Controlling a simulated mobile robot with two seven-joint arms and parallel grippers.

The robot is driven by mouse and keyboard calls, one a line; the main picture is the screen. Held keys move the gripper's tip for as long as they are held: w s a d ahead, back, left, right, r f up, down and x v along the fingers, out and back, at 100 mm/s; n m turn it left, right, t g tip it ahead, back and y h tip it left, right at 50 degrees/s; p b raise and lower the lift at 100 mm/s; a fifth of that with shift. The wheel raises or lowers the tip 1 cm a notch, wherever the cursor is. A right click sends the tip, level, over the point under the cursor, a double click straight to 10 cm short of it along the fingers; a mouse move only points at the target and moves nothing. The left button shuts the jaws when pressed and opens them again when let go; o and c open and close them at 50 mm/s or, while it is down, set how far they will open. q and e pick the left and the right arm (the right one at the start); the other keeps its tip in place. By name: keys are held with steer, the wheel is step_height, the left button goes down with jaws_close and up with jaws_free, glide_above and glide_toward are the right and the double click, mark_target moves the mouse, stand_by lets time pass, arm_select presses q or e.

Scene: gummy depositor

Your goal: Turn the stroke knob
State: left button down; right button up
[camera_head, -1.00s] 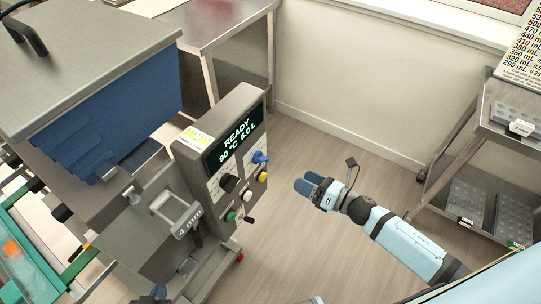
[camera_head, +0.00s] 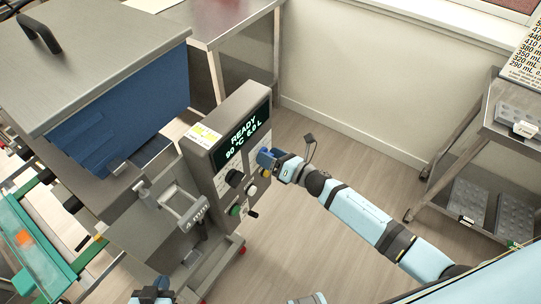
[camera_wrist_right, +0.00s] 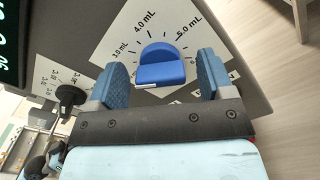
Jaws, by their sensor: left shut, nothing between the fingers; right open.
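The stroke knob (camera_wrist_right: 161,67) is a blue dial with a raised grip bar, on a white mL scale on the machine's panel. In the right wrist view it sits between the two blue fingers of my right gripper (camera_wrist_right: 162,72), with a gap on each side. In the head view my right gripper (camera_head: 268,157) is at the panel's right side, below the display, and largely hides the knob. It is open. My left gripper (camera_head: 153,291) is shut and empty at the bottom edge of the head view, away from the panel.
The panel has a lit display (camera_head: 241,133) reading READY, 90 °C and 6.0 L. A black knob (camera_head: 234,178), a green button (camera_head: 235,209) and other small controls lie close to my right gripper. A rack with trays (camera_head: 490,200) stands at the right. Floor between is clear.

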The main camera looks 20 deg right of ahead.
steer(key=shift+c, duration=0.4)
steer(key=c, duration=0.8)
steer(key=shift+c, duration=0.2)
